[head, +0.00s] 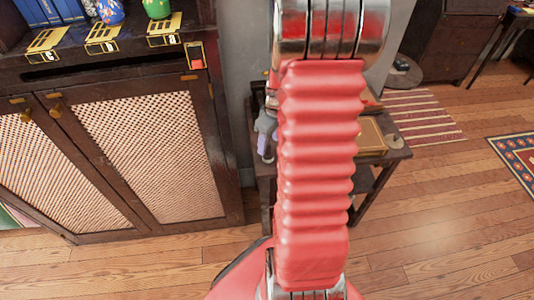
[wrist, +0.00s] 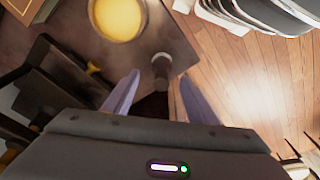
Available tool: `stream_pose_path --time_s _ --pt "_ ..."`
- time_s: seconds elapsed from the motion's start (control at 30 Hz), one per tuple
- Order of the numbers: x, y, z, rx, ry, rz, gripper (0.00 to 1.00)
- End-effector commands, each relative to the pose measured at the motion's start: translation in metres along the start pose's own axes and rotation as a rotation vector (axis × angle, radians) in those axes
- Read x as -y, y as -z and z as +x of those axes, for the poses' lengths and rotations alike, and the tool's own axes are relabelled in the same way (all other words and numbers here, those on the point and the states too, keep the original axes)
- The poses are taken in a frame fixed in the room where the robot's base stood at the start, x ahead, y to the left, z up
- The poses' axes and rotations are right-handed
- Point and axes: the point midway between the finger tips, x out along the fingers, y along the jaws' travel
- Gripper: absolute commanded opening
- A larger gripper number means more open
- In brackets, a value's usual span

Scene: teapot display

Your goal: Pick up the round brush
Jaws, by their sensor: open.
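In the wrist view, a small dark brown upright piece with a pale round top (wrist: 161,68) stands near the edge of a dark table. It may be the round brush, but I cannot tell for sure. My gripper (wrist: 159,77) is open, with its two pale purple fingers on either side of the line to this piece. The fingers do not visibly touch it. In the head view, my gripper (head: 266,142) shows partly at the left of my red arm, over the small dark table (head: 398,154). The arm hides much of the tabletop there.
A yellow round-topped thing (wrist: 118,18) sits on the table in the wrist view. A gold-edged flat thing (head: 371,136) and a small beige round thing (head: 395,142) lie on the table's right side.

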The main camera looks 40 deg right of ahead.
Motion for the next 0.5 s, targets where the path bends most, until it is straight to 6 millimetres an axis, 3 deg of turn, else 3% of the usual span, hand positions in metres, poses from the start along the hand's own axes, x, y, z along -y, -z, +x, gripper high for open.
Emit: stream_pose_path --time_s 0.3,0.5 --pt "0.002 -0.002 0.036 0.002 0.002 0.001 0.52" --pt "0.002 -0.002 0.049 0.001 0.000 0.000 0.52"
